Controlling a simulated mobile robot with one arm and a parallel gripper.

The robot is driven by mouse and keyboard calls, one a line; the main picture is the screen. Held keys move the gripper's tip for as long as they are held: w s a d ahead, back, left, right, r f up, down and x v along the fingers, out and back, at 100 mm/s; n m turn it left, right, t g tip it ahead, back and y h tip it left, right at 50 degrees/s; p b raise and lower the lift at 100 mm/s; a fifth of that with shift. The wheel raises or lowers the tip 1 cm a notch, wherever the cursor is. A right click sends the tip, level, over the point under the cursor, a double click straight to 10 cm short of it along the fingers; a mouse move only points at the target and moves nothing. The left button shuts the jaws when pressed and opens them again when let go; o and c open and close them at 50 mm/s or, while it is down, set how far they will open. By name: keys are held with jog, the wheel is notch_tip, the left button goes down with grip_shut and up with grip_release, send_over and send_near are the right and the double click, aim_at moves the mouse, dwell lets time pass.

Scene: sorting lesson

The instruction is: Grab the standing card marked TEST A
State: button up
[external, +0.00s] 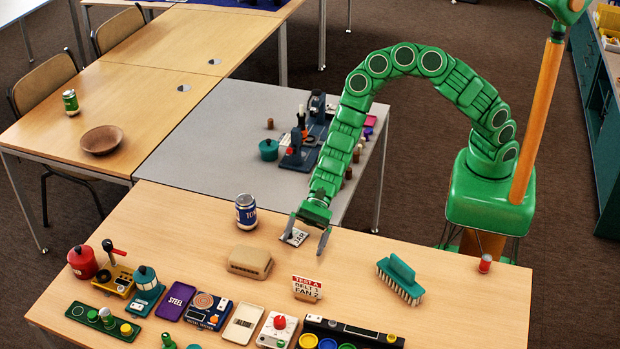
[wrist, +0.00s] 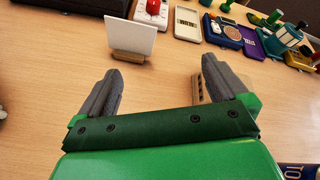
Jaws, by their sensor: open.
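The standing card marked TEST A (external: 307,283) is white with a red heading and stands in a small wooden holder near the table's middle. In the wrist view its blank white back (wrist: 131,38) faces me, upright in the holder, ahead and slightly left of centre. My gripper (external: 305,246) is open and empty, on the far side of the card and apart from it. In the wrist view, bare table shows between the fingertips (wrist: 162,72), and the card stands beyond them.
A beige block (external: 249,262) lies left of the card, partly behind my right finger in the wrist view. A green brush (external: 400,279) lies to the right, and a blue can (external: 245,211) stands at the back left. Several devices line the front, including a red-knobbed box (external: 278,329).

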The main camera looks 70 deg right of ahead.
aim_at(307, 280)
jog(key=s+a+m, duration=0.1)
jog(key=a, duration=0.1)
jog(key=s+a+f+m, duration=0.1)
jog(key=s+a+m, duration=0.2)
jog(key=a, duration=0.1)
jog(key=shift+s+a+f+m, duration=0.2)
jog(key=shift+s+f+m, duration=0.15)
jog(key=shift+f+m, duration=0.05)
jog(key=shift+x, duration=3.75)
jog(key=shift+s+r, duration=0.1)
jog(key=shift+r, duration=0.05)
jog(key=c, duration=0.7)
